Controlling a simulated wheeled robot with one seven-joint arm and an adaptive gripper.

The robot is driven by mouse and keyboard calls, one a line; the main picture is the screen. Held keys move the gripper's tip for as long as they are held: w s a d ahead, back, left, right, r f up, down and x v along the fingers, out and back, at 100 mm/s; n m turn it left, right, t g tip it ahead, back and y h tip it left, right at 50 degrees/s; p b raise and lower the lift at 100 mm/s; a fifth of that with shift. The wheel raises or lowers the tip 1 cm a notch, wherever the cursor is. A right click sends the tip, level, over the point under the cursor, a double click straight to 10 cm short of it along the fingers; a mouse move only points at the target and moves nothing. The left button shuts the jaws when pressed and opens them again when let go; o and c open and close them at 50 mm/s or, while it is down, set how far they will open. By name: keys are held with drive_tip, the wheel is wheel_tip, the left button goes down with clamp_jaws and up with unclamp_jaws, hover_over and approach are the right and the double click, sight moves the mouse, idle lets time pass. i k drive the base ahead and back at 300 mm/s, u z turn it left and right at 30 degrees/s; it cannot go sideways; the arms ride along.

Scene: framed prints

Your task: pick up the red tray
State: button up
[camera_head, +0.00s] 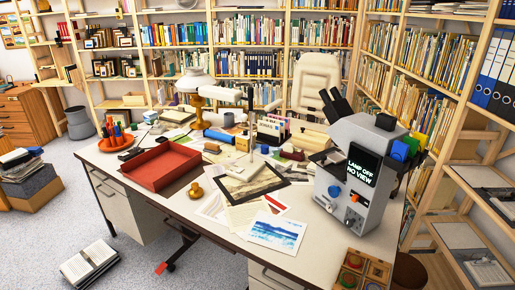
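The red tray (160,166) is a shallow, open, rectangular box. It sits flat on the white-topped desk (278,262), at the left part of the top close to the front edge. Its inside looks empty. My gripper is not seen in this view, and nothing is seen touching the tray.
A round holder with pens (117,138) stands behind the tray's left end. A brass stamp-like object (196,192) is to its right. A framed print (252,182), papers, a blue picture (277,231) and a large grey microscope (358,175) fill the right. Books lie on the floor (88,262).

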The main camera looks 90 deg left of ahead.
sight(156, 168)
drive_tip(key=u, duration=3.75)
drive_tip(key=k, duration=2.15)
drive_tip(key=z, duration=0.15)
drive_tip(key=i, duration=1.7)
drive_tip(key=u, duration=0.35)
drive_tip(key=i, duration=1.4)
drive_tip(key=z, duration=0.05)
